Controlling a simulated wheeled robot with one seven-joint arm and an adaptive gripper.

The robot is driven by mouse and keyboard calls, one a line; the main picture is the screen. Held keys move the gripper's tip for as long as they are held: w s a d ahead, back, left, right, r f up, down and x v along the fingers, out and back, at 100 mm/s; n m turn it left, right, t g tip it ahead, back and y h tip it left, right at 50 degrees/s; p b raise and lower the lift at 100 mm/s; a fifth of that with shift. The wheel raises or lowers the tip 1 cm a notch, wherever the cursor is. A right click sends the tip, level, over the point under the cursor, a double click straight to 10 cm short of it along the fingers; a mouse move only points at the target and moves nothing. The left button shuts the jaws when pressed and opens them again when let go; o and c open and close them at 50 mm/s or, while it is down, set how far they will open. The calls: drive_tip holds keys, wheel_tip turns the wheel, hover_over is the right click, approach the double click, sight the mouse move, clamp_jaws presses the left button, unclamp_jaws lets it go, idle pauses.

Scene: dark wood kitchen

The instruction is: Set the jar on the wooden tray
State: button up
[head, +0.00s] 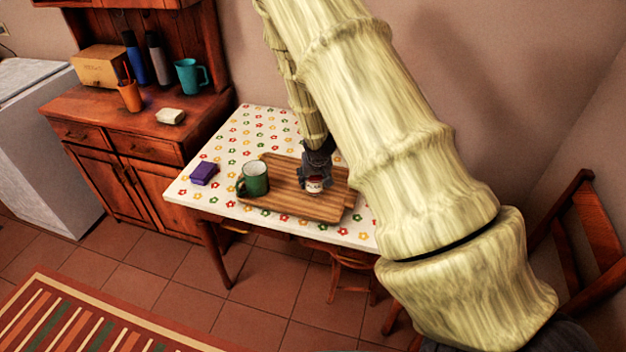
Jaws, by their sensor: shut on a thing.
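The wooden tray (290,201) lies on the table with the flowered cloth. My gripper (314,178) points down over the right half of the tray. It is shut on a small jar (313,186) with a pale and red label, and its fingers cover the upper part of the jar. The jar looks upright and is at or just above the tray surface; I cannot tell whether it touches. A green mug (254,180) stands on the left part of the tray, apart from the jar.
A purple box (203,173) lies on the flowered table (262,129) left of the tray. My arm crosses the right side and hides the table's right end. A wooden cabinet (150,140) with cups and bottles stands at the left. A chair (590,230) is at the right.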

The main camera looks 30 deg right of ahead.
drive_tip(key=shift+d+f, duration=0.1)
drive_tip(key=shift+f, duration=0.35)
drive_tip(key=o, duration=1.4)
drive_tip(key=shift+f, duration=0.1)
drive_tip(key=shift+r, duration=0.2)
drive_tip(key=v, duration=1.2)
drive_tip(key=shift+b, duration=0.4)
drive_tip(key=shift+f, duration=0.1)
